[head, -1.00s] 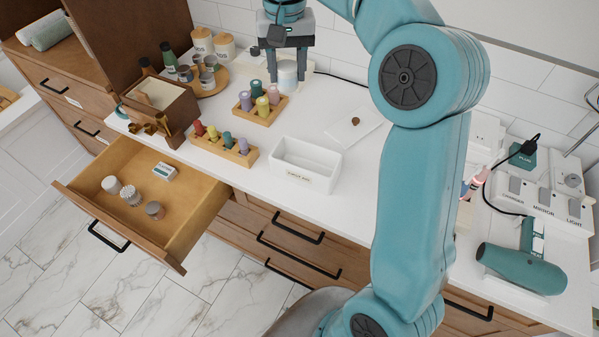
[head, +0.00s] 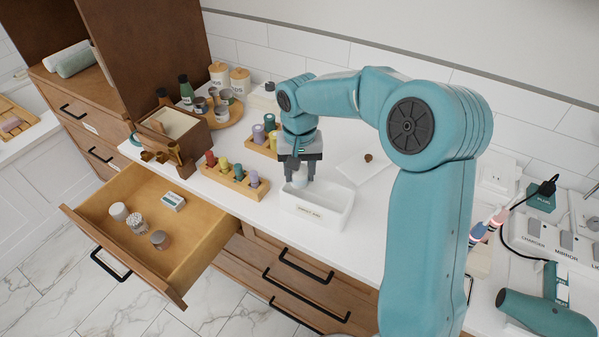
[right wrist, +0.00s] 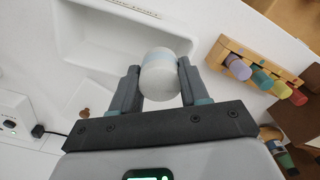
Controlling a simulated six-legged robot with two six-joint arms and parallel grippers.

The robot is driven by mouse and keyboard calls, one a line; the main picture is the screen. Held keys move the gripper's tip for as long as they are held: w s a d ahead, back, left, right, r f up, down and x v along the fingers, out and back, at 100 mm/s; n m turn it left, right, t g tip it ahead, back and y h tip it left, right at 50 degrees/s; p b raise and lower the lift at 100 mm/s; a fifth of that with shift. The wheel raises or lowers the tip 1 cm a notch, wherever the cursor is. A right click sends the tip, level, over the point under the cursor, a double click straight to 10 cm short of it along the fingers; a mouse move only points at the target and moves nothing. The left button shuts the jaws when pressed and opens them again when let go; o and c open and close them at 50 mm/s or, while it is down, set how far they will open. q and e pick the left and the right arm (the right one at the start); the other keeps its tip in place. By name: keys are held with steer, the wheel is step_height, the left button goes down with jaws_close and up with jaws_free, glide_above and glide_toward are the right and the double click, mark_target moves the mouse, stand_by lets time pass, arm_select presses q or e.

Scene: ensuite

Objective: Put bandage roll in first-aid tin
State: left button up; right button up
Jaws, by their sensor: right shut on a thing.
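My right gripper (head: 299,176) points down and is shut on a white bandage roll (head: 299,181), which has a pale blue band at one end in the right wrist view (right wrist: 160,75). The roll is over the back left part of a white open-topped box (head: 318,216) on the counter. Whether it touches the box's wall is unclear. The box has a small label that I cannot read clearly, and it shows empty in the right wrist view (right wrist: 108,45). I see nothing clearly marked as a first-aid tin. My left gripper is not in view.
Wooden racks of coloured bottles (head: 234,183) stand left of the box. An open drawer (head: 150,237) holds small jars and a little carton (head: 173,201). A white mat (head: 360,170) lies behind the box. A hair dryer (head: 546,316) is at the right.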

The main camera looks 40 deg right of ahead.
steer(key=shift+f, duration=0.4)
steer(key=shift+f+b, duration=0.5)
steer(key=shift+f, duration=0.1)
steer(key=o, duration=1)
